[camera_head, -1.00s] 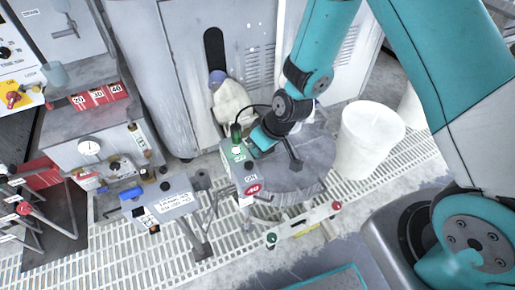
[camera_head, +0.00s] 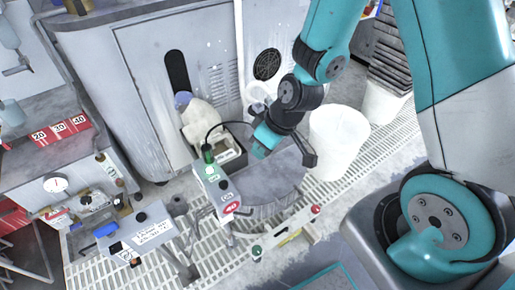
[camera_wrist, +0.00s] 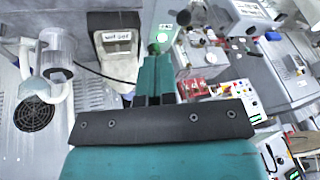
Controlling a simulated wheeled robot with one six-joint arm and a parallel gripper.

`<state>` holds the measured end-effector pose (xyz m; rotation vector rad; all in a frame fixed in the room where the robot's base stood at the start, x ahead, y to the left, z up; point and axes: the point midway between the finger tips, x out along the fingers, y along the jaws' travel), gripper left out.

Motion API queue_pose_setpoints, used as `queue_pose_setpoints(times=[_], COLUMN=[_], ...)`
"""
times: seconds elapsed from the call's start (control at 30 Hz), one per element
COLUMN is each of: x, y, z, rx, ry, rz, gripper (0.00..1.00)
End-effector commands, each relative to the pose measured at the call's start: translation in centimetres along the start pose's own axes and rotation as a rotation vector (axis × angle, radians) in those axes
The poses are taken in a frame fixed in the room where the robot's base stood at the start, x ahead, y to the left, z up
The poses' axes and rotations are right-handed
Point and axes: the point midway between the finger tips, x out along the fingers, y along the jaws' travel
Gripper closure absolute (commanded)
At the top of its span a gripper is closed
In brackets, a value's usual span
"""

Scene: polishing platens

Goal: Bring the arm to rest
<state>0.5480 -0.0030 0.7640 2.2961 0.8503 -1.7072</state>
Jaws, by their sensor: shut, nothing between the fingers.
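My arm reaches in from the upper right of the head view, bent down at the wrist. My gripper (camera_head: 260,150) hangs over the back of the round grey platen table (camera_head: 262,188), apart from any held thing. In the wrist view my gripper (camera_wrist: 156,58) shows its two teal fingers together, with nothing between them. The height of the fingertips above the platen is hard to tell.
A grey control box with a red button (camera_head: 230,208) stands left of the platen. A white bucket (camera_head: 338,140) stands close on its right. Behind are a bin with a white bag (camera_head: 203,118) and a grey cabinet (camera_head: 140,75). A labelled box (camera_head: 148,232) is at lower left.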

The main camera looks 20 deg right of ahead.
Motion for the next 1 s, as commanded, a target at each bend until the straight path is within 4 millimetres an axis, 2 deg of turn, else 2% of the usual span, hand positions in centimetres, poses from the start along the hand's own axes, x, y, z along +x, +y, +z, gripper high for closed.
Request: queue_pose_setpoints(times=[0.33, 0.4, 0.47, 0.57, 0.7, 0.8, 0.9, 1.0], x=[-0.1, -1.0, -2.7, -7.5, -16.3, -22.1, -26.6, -29.8], y=[-0.1, -0.5, -1.4, -4.1, -9.4, -12.9, -15.6, -17.3], z=[-0.1, -0.6, -1.3, -3.1, -4.6, -4.4, -3.5, -2.4], rx=[-0.001, -0.001, -0.004, -0.008, -0.018, -0.029, -0.040, -0.049], ry=[0.001, 0.002, 0.003, -0.001, -0.034, -0.068, -0.101, -0.127], rz=[0.000, -0.005, -0.014, -0.044, -0.092, -0.112, -0.119, -0.116], gripper=[1.00, 1.00, 1.00, 1.00, 1.00, 1.00, 1.00, 1.00])
